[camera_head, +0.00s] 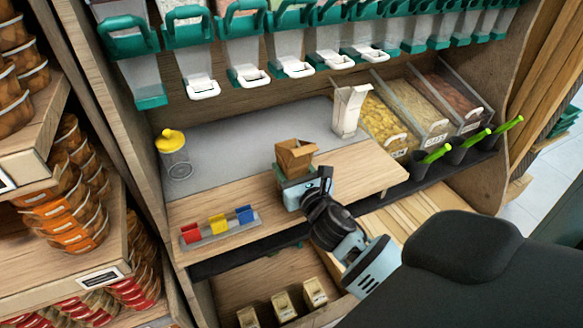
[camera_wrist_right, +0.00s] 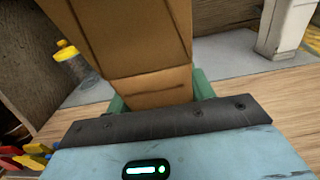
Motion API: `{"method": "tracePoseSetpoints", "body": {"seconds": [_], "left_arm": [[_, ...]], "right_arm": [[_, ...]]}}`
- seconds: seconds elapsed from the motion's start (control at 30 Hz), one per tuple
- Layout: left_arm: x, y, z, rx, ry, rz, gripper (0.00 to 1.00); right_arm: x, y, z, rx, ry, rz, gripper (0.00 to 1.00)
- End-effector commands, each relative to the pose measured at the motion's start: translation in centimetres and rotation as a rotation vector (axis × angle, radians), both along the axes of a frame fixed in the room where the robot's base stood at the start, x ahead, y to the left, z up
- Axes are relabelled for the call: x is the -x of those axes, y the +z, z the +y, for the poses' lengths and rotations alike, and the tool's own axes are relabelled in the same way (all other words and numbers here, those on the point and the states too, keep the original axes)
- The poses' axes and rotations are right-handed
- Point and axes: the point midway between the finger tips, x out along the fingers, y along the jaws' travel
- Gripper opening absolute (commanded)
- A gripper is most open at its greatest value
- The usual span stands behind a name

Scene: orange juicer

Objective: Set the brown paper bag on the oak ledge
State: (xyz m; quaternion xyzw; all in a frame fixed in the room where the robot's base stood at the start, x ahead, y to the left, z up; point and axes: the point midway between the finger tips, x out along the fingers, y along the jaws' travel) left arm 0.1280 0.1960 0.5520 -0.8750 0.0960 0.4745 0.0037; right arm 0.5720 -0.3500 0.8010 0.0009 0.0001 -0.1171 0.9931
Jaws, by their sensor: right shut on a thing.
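The brown paper bag (camera_head: 295,155) is upright with its top open, near the middle of the head view. My right gripper (camera_head: 297,178) is shut on its lower part, and the bag fills the upper middle of the right wrist view (camera_wrist_right: 130,45). Green fingertips (camera_wrist_right: 160,98) show on both sides of the bag there. The bag is over the oak ledge (camera_head: 350,178); its bottom is hidden by the gripper, so I cannot tell whether it touches the wood. My left gripper is not in view.
A white carton (camera_head: 346,112) stands behind on the grey surface. A yellow-lidded jar (camera_head: 174,158) and a rack of red, yellow and blue clips (camera_head: 220,229) are at left. Clear bins (camera_head: 385,125) and green-handled scoops (camera_head: 436,153) are at right. Dispensers hang above. Ledge right of the bag is bare.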

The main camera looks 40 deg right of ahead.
Motion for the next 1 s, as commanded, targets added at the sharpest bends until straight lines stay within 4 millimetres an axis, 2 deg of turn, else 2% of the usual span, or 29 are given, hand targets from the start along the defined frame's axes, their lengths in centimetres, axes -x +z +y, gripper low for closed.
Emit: {"method": "tracePoseSetpoints", "body": {"seconds": [0.13,0.17,0.3,0.67,0.87,1.0], "left_arm": [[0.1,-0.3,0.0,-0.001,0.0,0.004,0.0],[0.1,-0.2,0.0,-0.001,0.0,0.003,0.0],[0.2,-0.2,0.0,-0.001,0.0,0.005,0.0],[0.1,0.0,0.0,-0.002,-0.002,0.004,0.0],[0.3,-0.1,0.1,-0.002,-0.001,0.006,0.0],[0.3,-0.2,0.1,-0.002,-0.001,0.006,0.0]], "right_arm": [[0.0,-0.3,0.0,0.0,0.001,-0.001,0.26],[0.0,-0.3,0.0,0.0,0.0,0.0,0.57],[0.0,-0.3,0.0,0.0,0.0,0.0,0.75],[0.0,0.2,0.0,0.0,0.0,-0.001,0.75],[2.6,-0.1,0.6,0.001,0.001,0.002,0.75],[5.4,-0.2,1.3,-0.001,0.001,0.003,0.75]]}}
